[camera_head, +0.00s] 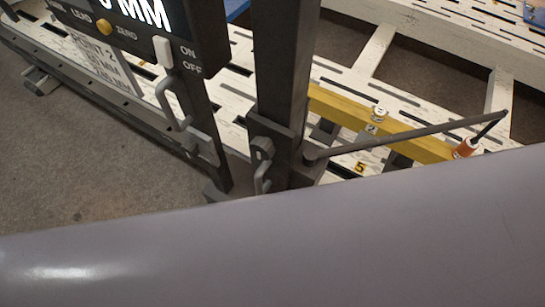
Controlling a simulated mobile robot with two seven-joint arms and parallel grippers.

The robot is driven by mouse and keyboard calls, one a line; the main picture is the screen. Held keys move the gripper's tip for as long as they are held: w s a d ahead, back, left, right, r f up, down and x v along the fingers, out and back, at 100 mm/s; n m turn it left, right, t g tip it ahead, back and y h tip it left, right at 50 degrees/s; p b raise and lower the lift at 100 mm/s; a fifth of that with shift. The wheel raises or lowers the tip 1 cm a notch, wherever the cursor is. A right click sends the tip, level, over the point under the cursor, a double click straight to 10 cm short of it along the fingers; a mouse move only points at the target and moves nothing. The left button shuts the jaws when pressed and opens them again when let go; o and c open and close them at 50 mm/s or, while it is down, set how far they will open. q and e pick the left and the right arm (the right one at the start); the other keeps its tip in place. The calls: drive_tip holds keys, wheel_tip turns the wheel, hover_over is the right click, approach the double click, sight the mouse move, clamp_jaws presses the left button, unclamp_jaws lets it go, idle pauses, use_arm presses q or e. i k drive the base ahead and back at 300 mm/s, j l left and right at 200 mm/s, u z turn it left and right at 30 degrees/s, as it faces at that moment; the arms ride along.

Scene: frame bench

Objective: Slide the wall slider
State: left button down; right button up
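I cannot tell for sure which part is the wall slider. A dark panel (135,38) at the upper left has a lit "MM" readout, a yellow button and a pale switch knob (163,51) beside the words ON and OFF. The knob stands near ON. Below the panel, a grey bent handle (170,103) is on a dark upright. A thick dark post (284,65) stands right of it, with a smaller grey handle (263,175) low on its side. Neither gripper shows in this view.
A pale slotted frame bench (420,28) runs behind the post. A yellow bar (415,143) with number tags lies along it. A large smooth grey surface hides the lower part. Floor (60,165) shows left.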

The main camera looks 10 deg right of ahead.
sight(285, 170)
drive_tip(key=k+j, duration=0.2)
drive_tip(key=k+j+u, duration=0.15)
drive_tip(key=j, duration=0.25)
drive_tip(key=k+j, duration=0.15)
drive_tip(key=j, duration=0.2)
drive_tip(key=k+j+u, duration=0.1)
drive_tip(key=k+j, duration=0.1)
drive_tip(key=j, duration=0.1)
